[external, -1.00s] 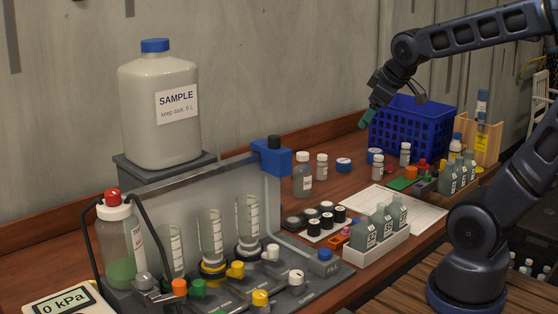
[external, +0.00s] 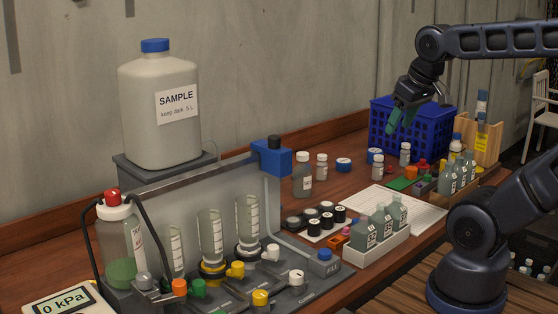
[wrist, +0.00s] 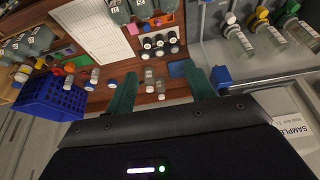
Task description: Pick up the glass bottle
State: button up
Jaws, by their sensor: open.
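My gripper (external: 399,121) is raised above the back of the bench, in front of the blue crate, with its green fingers apart and nothing between them. In the wrist view my gripper (wrist: 160,72) shows two spread fingers. Several bottles could be the glass bottle. A clear, white-capped bottle (external: 303,176) stands upright at the back of the bench, left of my gripper. A smaller one (external: 322,167) stands beside it. Two more small capped bottles (external: 377,165) stand below my gripper. In the wrist view two bottles (wrist: 149,78) show between the fingers, well beyond them.
The blue crate (external: 432,128) stands at the back right. Racks of grey bottles (external: 377,246) stand at the front and right. Dark-capped jars (external: 313,226) and a white sheet (external: 428,215) lie mid-bench. A filling stand with the SAMPLE jug (external: 160,110) fills the left.

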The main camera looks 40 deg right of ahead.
aim_at(305, 157)
jog(key=w+f+m+t, duration=0.25)
jog(key=w+f, duration=0.25)
jog(key=w, duration=0.9)
jog(key=w+f+m+t, duration=0.1)
jog(key=w+f+t, duration=0.3)
jog(key=w, duration=0.9)
jog(key=w+d+f+m+t+h, duration=0.1)
jog(key=w+d+f+t+h, duration=0.15)
jog(key=d+f+h, duration=0.4)
jog(key=w+d+f+m+t+h, duration=0.1)
jog(key=w+f+m+t+h, duration=0.2)
jog(key=f, duration=0.6)
jog(key=shift+n+g, duration=0.55)
jog(key=shift+g, duration=0.15)
jog(key=shift+w+a+x, duration=0.1)
jog(key=shift+a+x, duration=0.05)
jog(key=shift+x, duration=1.8)
jog(key=shift+w+a+x, duration=0.1)
jog(key=shift+a+x, duration=0.05)
jog(key=shift+x, duration=1.8)
jog(key=shift+w+a+x, duration=0.1)
jog(key=shift+x, duration=1.9)
jog(key=shift+a+r, duration=0.1)
jog(key=shift+r, duration=0.05)
grip_shut()
